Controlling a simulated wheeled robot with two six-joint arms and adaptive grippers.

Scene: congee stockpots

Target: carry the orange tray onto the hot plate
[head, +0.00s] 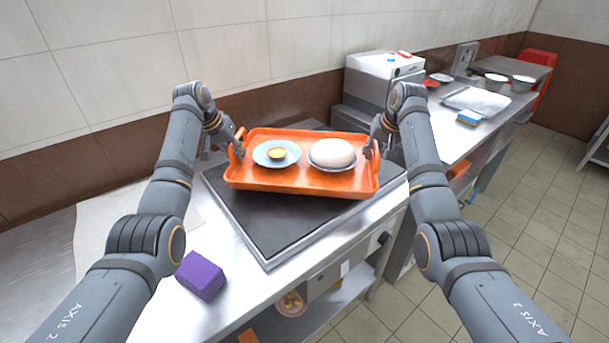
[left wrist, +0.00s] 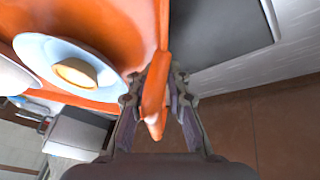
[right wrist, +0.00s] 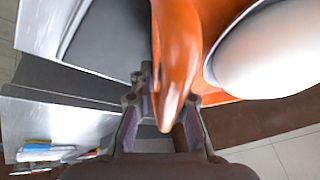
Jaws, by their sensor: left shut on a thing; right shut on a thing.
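The orange tray (head: 300,182) is level over the dark hot plate (head: 285,225) in the head view. I cannot tell whether it touches the plate or hovers just above. On the tray are a light blue plate with a small yellow item (head: 277,154) and a bowl with a pale rounded mound (head: 332,153). My left gripper (head: 238,142) is shut on the tray's left handle, which also shows in the left wrist view (left wrist: 154,95). My right gripper (head: 371,143) is shut on the right handle, seen in the right wrist view (right wrist: 172,95).
A purple block (head: 200,275) lies on the steel counter at the front left. A white and grey appliance (head: 384,78) stands behind at the right. A further counter holds bowls (head: 496,82), a tray (head: 475,101) and a sponge (head: 468,118). A pink bowl (head: 291,303) is on the lower shelf.

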